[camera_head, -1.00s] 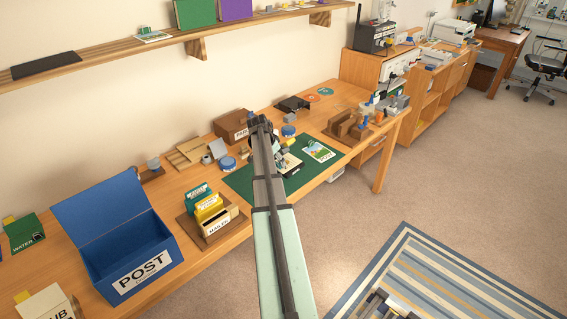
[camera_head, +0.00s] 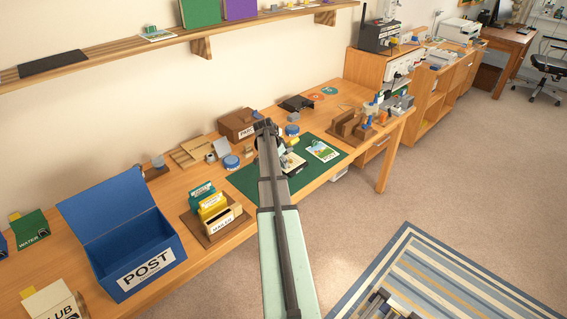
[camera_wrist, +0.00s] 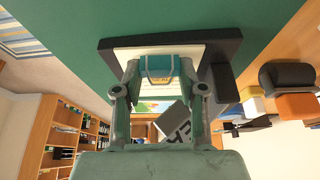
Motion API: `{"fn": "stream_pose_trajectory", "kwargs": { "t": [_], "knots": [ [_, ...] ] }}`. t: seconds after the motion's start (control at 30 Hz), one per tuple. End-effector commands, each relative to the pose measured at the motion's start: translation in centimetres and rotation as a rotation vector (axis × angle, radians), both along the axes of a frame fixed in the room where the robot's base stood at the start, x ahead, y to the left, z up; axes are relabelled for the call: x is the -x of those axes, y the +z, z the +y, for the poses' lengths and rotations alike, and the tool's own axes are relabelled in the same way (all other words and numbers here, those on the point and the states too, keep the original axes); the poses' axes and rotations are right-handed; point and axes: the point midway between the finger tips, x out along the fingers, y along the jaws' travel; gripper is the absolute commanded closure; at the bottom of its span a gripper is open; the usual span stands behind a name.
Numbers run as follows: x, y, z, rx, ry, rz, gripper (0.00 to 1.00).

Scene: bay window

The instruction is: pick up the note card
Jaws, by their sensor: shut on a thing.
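The piece is in front of a white surface with a dark border (camera_wrist: 220,48), over the green mat. I cannot tell whether this piece is the note card or whether it touches the white surface. In the head view, my arm hides my gripper and most of this spot; part of the white and dark item (camera_head: 291,162) shows beside the arm. A picture card (camera_head: 322,151) lies to its right on the green mat (camera_head: 245,180).
A blue POST box (camera_head: 150,265) with a raised lid and a wooden MAILER holder (camera_head: 221,222) stand to the left. A brown box (camera_head: 236,124) stands behind. A wooden rack (camera_head: 346,125) is beyond the mat to the right. A wall shelf (camera_head: 110,55) runs above.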

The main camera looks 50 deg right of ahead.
Motion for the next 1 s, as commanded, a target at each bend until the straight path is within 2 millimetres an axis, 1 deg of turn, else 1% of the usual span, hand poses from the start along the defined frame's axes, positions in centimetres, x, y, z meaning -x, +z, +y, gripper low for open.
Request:
{"fn": "stream_pose_trajectory", "kwargs": {
  "t": [0.17, 0.27, 0.3, 0.47, 0.8, 1.0],
  "knots": [
    [0.0, 0.6, 0.0, 0.000, -0.001, 0.000, 0.87],
    [0.0, 1.4, -0.1, 0.002, 0.000, -0.002, 0.87],
    [0.8, 1.3, 0.2, 0.001, -0.002, -0.001, 0.87],
    [3.7, 1.2, 0.9, 0.001, -0.002, -0.001, 0.87],
    [11.4, 1.3, 2.3, 0.000, -0.004, -0.002, 0.87],
    [15.0, 1.3, 2.9, 0.001, -0.002, -0.001, 0.87]
  ]
}}
